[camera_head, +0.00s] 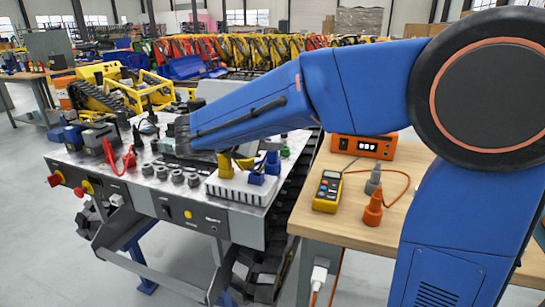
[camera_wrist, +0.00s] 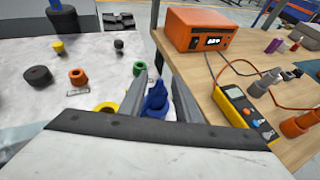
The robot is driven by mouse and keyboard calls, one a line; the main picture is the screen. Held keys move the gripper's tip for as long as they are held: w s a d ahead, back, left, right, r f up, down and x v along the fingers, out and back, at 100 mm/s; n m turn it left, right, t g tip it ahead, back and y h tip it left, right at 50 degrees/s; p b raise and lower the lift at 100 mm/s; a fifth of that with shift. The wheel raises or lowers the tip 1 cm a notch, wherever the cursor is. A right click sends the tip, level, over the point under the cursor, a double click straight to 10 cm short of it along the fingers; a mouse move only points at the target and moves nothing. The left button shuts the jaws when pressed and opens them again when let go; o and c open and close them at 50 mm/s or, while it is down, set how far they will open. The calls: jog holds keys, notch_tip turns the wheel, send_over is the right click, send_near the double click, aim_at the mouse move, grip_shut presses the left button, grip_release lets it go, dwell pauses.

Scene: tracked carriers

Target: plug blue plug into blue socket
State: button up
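In the wrist view, my gripper (camera_wrist: 157,84) has its two grey fingers on either side of a blue plug (camera_wrist: 155,99). The fingers stand close to its sides, but I cannot tell whether they touch it. In the head view, a blue piece (camera_head: 272,163) stands at the right end of a white block (camera_head: 238,191), with a smaller blue piece (camera_head: 256,179) in front. I cannot tell which is the plug or the socket.
A yellow ring (camera_wrist: 105,107), a green ring (camera_wrist: 139,68) and an orange ring (camera_wrist: 78,76) lie near the fingers. The wooden bench (camera_head: 334,222) on the right holds an orange meter (camera_head: 363,147), a yellow multimeter (camera_head: 328,191) and cables. A gap separates carrier and bench.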

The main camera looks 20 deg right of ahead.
jog(key=x, duration=0.5)
jog(key=shift+w+d+f, duration=0.15)
jog(key=shift+d, duration=0.15)
grip_shut()
